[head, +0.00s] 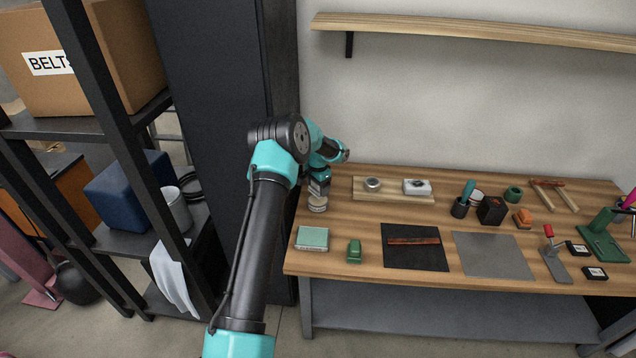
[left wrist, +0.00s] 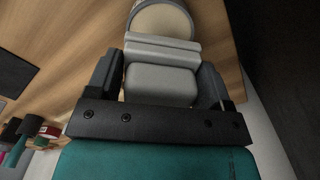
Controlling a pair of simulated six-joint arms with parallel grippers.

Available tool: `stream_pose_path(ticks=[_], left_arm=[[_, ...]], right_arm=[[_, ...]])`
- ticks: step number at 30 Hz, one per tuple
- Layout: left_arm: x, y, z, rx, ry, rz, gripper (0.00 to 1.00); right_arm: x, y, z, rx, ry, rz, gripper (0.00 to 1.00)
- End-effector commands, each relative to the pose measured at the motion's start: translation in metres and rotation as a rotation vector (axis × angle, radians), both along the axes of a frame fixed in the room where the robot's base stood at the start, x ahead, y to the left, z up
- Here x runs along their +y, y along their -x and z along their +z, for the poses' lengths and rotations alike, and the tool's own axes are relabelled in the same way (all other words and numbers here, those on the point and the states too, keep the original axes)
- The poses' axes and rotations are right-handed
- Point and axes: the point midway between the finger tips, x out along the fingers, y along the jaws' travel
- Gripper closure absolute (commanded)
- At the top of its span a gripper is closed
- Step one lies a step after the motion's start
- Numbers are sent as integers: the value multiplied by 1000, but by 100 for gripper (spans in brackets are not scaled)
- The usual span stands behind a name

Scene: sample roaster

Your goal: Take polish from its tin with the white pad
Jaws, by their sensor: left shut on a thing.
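My left gripper (head: 318,190) is shut on the white pad (left wrist: 162,85), which looks light grey with a ridged far edge in the left wrist view. In the head view the gripper points down at the table's left end. A round, pale tin (head: 317,206) stands on the table just below it. In the left wrist view the open tin (left wrist: 163,20) shows tan contents and a pale rim, just beyond the pad. I cannot tell whether the pad touches the polish. My right gripper is not in view.
A wooden board (head: 390,196) behind holds a small round tin (head: 373,184) and a white block (head: 417,187). A pale green box (head: 312,238) and a green block (head: 354,251) lie in front. A black mat (head: 415,260) bears a brown strip. A dark cabinet stands left of the table.

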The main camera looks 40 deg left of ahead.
Motion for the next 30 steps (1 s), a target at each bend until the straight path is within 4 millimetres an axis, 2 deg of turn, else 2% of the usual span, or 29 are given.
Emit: stream_pose_path(ticks=[6, 12, 30], left_arm=[[0, 0, -19, 0, -1, -1, 45], [0, 0, -28, 0, 0, 0, 45], [0, 0, -28, 0, 0, 0, 45]], right_arm=[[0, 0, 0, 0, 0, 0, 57], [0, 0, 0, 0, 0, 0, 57], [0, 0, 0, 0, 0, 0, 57]])
